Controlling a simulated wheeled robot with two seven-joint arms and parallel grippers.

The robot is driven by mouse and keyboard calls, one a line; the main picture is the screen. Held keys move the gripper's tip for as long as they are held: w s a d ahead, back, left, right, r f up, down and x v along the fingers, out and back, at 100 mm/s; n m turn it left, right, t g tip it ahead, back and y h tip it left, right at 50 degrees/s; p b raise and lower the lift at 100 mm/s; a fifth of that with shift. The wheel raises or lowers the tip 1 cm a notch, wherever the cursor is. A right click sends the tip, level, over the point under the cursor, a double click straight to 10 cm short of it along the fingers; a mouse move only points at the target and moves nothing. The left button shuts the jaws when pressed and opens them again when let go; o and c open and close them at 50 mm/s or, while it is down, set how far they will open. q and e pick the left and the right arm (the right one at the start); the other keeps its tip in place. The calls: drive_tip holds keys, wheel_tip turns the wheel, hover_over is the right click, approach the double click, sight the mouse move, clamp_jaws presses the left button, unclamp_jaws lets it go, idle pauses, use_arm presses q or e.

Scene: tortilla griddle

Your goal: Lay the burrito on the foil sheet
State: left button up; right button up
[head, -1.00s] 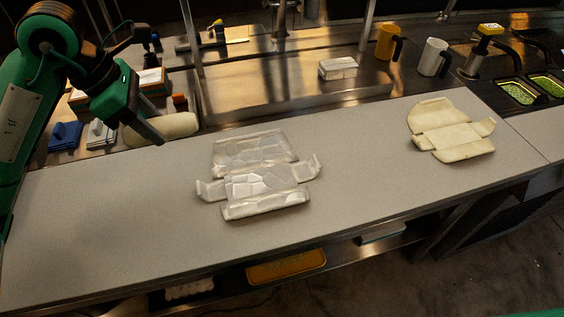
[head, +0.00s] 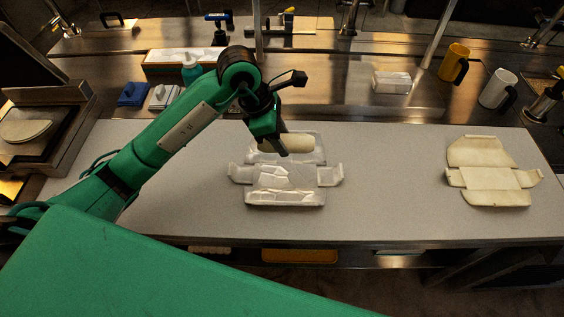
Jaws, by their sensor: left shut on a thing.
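The burrito (head: 299,143) is a pale, smooth roll lying lengthwise left to right in the picture. It is at the far panel of the foil sheet (head: 258,182), a silvery creased sheet with side flaps folded up, on the grey counter. My left gripper (head: 284,151) points down and is shut on the burrito near its middle-left; its fingers hide part of it. I cannot tell whether the burrito touches the foil or is held just above it. My right gripper is not in view.
A pale tortilla-like folded sheet (head: 490,179) lies on the counter at the right. A griddle press with a tortilla (head: 25,131) stands at the far left. The counter between the sheets is clear.

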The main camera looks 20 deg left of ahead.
use_arm(q)
drive_tip(key=p, duration=0.2)
approach(287, 175)
drive_tip(key=x, duration=0.5)
drive_tip(key=shift+d, duration=0.15)
drive_tip(key=shift+f, duration=0.25)
drive_tip(key=shift+f, duration=0.1)
drive_tip(key=shift+f, duration=0.15)
drive_tip(key=o, duration=1.1)
drive_tip(key=shift+c, duration=0.2)
